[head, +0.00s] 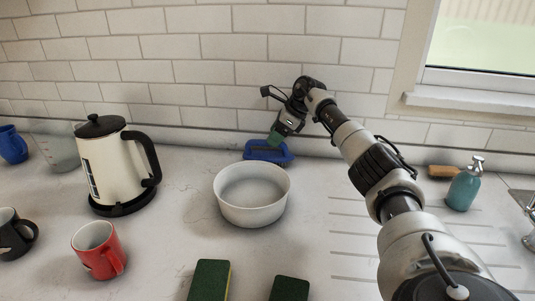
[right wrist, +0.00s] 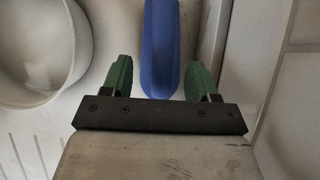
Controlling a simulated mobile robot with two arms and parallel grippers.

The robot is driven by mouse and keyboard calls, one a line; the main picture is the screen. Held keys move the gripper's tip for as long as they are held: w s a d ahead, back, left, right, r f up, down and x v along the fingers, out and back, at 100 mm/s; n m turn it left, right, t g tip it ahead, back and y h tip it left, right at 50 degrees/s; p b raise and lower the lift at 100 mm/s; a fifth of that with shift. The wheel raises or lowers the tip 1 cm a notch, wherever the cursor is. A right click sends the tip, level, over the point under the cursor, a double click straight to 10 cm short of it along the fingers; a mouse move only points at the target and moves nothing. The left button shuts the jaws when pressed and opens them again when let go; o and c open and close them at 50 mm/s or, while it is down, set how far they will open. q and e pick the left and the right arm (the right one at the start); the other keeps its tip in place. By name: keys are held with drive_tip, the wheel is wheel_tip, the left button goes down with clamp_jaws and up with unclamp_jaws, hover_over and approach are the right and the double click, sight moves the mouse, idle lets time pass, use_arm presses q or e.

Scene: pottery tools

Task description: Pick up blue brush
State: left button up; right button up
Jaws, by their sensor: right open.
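The blue brush (head: 268,152) lies on the counter against the tiled wall, behind the white bowl. In the right wrist view the blue brush (right wrist: 161,50) runs lengthwise between the two green fingertips of my right gripper (right wrist: 162,78), with a gap on each side. My right gripper (head: 276,138) is open and empty, at the brush from above in the head view. It hides a little of the brush. Whether the fingertips are down at the brush's height I cannot tell. My left gripper is not in view.
The white bowl (head: 252,208) stands just in front of the brush. A kettle (head: 112,165), a red mug (head: 98,250) and a dark mug (head: 14,234) are on the left. Two sponges (head: 209,281) lie at the front. A soap bottle (head: 464,187) stands right.

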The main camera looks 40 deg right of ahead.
sight(269, 152)
drive_tip(key=x, duration=0.4)
drive_tip(key=shift+w+d+f+p, duration=0.1)
drive_tip(key=shift+w+f+p, duration=0.05)
drive_tip(key=shift+f+p, duration=0.15)
drive_tip(key=shift+r, duration=0.1)
drive_tip(key=c, duration=0.7)
